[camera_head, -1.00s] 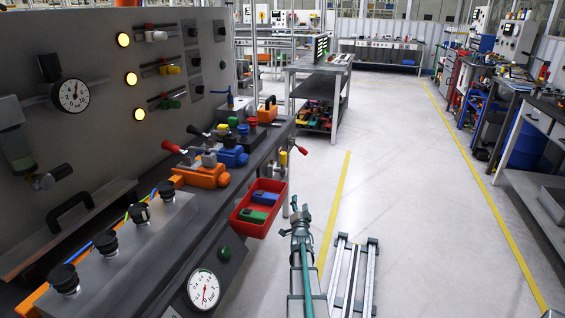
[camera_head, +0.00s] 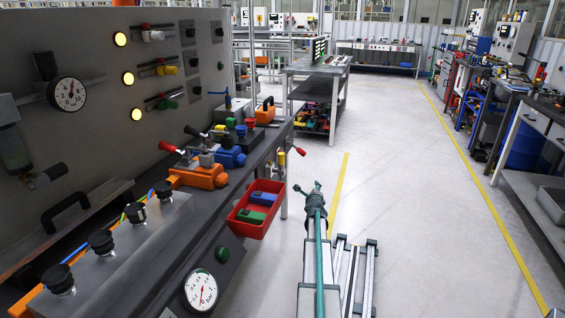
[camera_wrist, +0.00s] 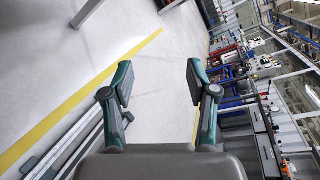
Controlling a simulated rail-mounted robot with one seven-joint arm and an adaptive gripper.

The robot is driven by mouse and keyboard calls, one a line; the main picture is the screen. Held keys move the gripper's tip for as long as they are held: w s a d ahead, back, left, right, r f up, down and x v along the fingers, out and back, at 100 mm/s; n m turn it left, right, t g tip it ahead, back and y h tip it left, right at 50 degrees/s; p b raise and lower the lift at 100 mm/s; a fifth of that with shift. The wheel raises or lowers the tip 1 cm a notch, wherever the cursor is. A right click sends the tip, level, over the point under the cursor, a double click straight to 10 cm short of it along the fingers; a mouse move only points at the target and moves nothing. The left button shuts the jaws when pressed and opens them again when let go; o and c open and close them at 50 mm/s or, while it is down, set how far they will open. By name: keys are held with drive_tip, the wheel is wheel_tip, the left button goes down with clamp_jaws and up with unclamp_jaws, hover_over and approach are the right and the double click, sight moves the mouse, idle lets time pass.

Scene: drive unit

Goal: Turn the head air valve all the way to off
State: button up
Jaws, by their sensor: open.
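I cannot tell from any label which part is the head air valve. Candidates are a black-handled valve (camera_head: 47,176) under the gauge on the left panel, and lever valves on the bench. These include an orange valve body (camera_head: 199,176) with a red-knobbed lever and a blue valve body (camera_head: 231,157) beside it. My gripper (camera_head: 312,190) is off the bench's right side, over the floor, apart from all of them. In the wrist view its two fingers (camera_wrist: 158,82) are spread wide with nothing between them.
A red bin (camera_head: 257,208) with blue and green blocks hangs on the bench edge, left of my gripper. Black knobs (camera_head: 101,241) line the near bench, and a pressure gauge (camera_head: 200,290) faces front. The floor (camera_head: 410,190) to the right is clear.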

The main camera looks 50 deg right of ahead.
drive_tip(key=w+a+r+m+t+y, duration=0.1)
drive_tip(key=w+r+m+t+y, duration=0.15)
drive_tip(key=w, duration=0.35)
drive_tip(key=m+t+y, duration=0.3)
drive_tip(key=t+y, duration=0.1)
drive_tip(key=t, duration=0.1)
approach(283, 161)
drive_tip(key=shift+g, duration=0.25)
drive_tip(key=x, duration=1.1)
drive_tip(key=shift+w+r+b, duration=0.3)
drive_tip(key=shift+b, duration=0.1)
clamp_jaws()
